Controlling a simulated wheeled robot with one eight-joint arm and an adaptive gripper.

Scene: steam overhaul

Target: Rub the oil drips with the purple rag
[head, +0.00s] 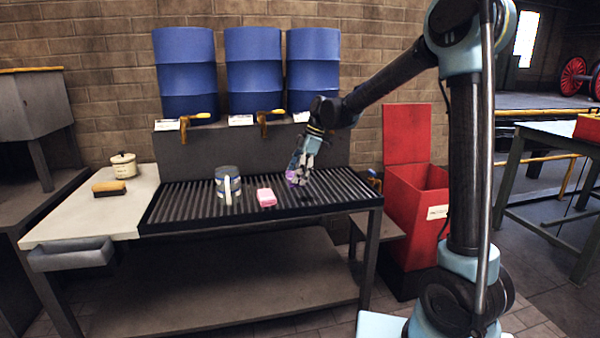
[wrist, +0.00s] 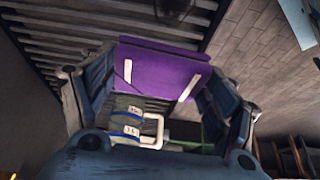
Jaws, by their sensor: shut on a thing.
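The purple rag (head: 292,178) is held in my gripper (head: 301,172) just above the slatted drip rack (head: 165,213), toward its right end. In the wrist view, the folded purple rag (wrist: 160,75) spans between the fingers of my gripper (wrist: 160,90), which is shut on it. A dark, shiny patch (wrist: 174,8) shows on the slats beyond the rag in the wrist view, and looks like oil. The rag and gripper hide the slats beneath them. I cannot tell whether the rag touches the rack.
A jug with a pale handle (head: 227,183) and a pink folded cloth (head: 266,197) stand on the rack to the left. Brass taps (head: 264,122) jut from blue drums (head: 253,75) behind. A red open bin (head: 415,205) stands right of the bench.

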